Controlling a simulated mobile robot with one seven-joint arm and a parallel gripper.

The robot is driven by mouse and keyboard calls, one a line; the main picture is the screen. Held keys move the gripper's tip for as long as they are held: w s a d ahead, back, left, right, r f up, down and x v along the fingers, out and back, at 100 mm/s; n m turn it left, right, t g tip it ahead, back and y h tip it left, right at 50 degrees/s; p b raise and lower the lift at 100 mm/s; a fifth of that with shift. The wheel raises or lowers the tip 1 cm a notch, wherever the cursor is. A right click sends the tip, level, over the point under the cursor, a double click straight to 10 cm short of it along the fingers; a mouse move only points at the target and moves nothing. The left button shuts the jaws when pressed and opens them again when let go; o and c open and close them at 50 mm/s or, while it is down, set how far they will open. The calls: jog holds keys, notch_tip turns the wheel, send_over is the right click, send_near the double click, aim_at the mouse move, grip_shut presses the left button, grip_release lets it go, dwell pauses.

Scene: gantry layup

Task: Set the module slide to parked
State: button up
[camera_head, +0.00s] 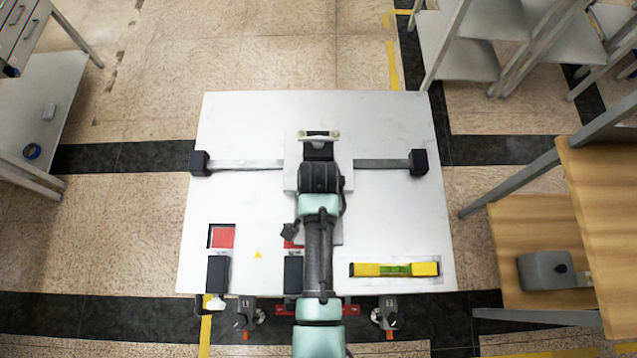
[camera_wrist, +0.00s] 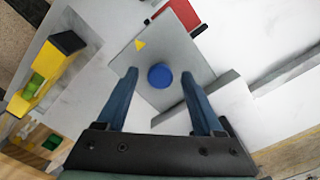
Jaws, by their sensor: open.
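The module slide is a pale plate (camera_head: 291,178) on a horizontal grey rail (camera_head: 245,165), near the middle of the rail's length; my arm covers much of it. In the wrist view the plate (camera_wrist: 185,60) carries a round blue knob (camera_wrist: 160,76). My gripper (camera_wrist: 160,73) is open. Its two dark blue fingers appear on either side of the knob, with clear gaps; I cannot tell their height above it. A yellow triangle (camera_wrist: 140,44) shows at the plate's corner. A yellow triangle mark (camera_head: 258,254) also shows on the white table, left of my arm.
Black end blocks stand at the rail's left (camera_head: 200,163) and right (camera_head: 419,162) ends. A yellow spirit level (camera_head: 394,270) lies at the table's front right. A red square (camera_head: 222,237) is at the front left. The white tabletop (camera_head: 380,120) behind the rail is clear.

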grip_shut()
dwell(1.4)
